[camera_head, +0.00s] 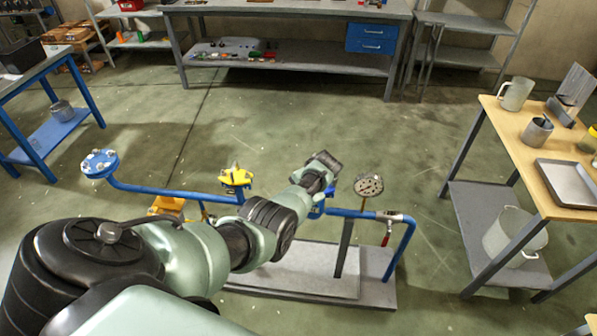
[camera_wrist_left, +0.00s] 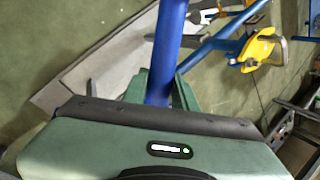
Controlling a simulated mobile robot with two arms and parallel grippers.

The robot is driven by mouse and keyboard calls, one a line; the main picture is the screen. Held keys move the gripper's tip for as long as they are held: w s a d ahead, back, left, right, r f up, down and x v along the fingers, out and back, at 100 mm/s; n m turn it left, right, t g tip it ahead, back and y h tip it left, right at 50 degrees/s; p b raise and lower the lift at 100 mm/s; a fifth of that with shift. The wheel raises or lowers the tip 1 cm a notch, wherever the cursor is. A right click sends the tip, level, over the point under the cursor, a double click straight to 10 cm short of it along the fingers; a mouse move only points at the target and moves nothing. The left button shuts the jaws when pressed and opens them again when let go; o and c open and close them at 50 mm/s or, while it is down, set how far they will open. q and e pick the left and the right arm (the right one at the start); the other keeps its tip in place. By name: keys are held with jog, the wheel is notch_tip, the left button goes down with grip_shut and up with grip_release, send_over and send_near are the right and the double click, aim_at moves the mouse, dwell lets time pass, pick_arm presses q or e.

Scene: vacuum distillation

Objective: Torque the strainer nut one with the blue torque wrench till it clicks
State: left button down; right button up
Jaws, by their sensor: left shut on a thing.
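My left arm reaches in from the lower left in the head view, with its dark end, the left gripper (camera_head: 322,167), over the pipe assembly. In the left wrist view the left gripper (camera_wrist_left: 160,88) has its green fingers shut around a thick blue bar (camera_wrist_left: 170,40), which looks like the handle of the blue torque wrench. The bar runs out of the top of that view, so its head is not seen. The strainer and its nut cannot be made out; my arm hides the middle of the pipe. My right gripper is not in view.
The blue pipe (camera_head: 165,191) carries a bolted flange (camera_head: 100,163), a yellow valve (camera_head: 236,178) and a round gauge (camera_head: 368,185) on a grey base (camera_head: 375,292). A wooden-topped table (camera_head: 520,140) with vessels stands at right, a grey workbench (camera_head: 290,8) at back. The floor between is clear.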

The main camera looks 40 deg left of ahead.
pick_arm(q)
jog(key=shift+w+a+r, duration=0.15)
jog(key=shift+w+a, duration=0.05)
jog(key=shift+a, duration=0.15)
